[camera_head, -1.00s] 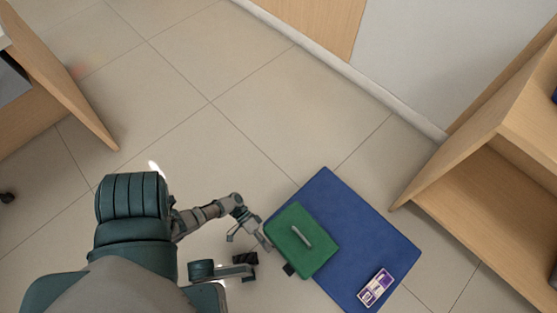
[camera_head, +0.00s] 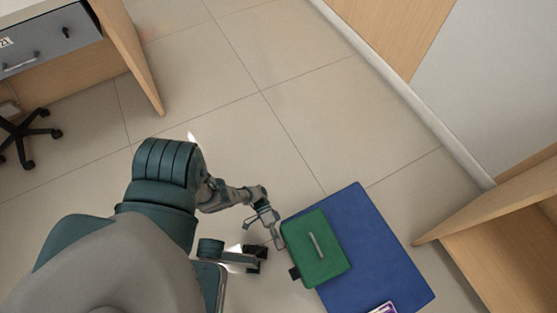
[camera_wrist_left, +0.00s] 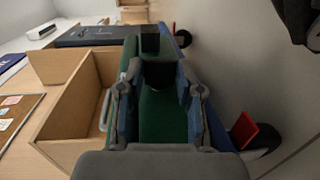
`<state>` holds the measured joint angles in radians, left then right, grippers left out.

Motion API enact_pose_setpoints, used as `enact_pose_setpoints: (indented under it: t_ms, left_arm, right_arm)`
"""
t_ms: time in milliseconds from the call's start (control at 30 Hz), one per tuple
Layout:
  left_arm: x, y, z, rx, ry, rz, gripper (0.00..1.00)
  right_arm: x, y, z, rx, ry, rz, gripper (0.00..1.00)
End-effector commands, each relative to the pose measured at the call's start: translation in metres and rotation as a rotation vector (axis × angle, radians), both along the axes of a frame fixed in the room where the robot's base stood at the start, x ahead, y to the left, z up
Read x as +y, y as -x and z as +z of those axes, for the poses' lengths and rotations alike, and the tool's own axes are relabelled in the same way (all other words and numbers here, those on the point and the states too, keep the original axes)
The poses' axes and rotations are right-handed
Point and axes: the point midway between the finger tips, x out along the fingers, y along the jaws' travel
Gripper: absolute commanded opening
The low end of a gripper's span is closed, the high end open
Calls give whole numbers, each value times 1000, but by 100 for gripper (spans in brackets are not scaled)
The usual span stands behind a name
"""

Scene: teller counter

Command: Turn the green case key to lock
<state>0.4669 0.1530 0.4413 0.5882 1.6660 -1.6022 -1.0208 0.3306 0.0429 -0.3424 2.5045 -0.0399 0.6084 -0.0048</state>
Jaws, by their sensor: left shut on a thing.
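The green case (camera_head: 312,262) lies on a blue mat (camera_head: 366,222), with a grey handle (camera_head: 318,245) on top. A small black part (camera_head: 294,273) sticks out from its lower left side. My left gripper (camera_head: 276,238) is at the case's left edge. In the left wrist view, the gripper (camera_wrist_left: 160,78) is in front of the green case (camera_wrist_left: 163,118), one finger on each side of a dark piece that looks like the key. The gripper is shut on it; the contact is partly hidden, and the key's turn angle cannot be read.
A purple and white card (camera_head: 383,308) lies at the mat's lower edge, cut off by the frame. Wooden furniture (camera_head: 490,235) stands at the right. A desk (camera_head: 130,60) and a chair (camera_head: 25,135) are at the upper left. The tiled floor (camera_head: 290,110) between is clear.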

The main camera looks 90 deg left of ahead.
Motion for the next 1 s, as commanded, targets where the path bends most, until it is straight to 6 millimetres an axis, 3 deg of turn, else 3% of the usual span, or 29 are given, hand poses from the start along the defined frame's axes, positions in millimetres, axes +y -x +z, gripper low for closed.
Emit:
enact_pose_setpoints:
  t_ms: [133,167,233,567,1000]
  left_arm:
    - [0,3,-4,11,-7,-1,0]
    - [0,3,-4,11,-8,-1,43]
    - [0,3,-3,11,-7,0,60]
    - [2,2,-1,4,-3,-1,60]
    - [59,32,4,8,-4,0,60]
  right_arm:
    - [0,0,-1,2,0,0,40]
    - [0,0,-1,1,-1,0,40]
    - [0,0,-1,1,-1,0,40]
    - [0,1,1,-4,2,0,40]
    - [0,3,2,-3,1,1,40]
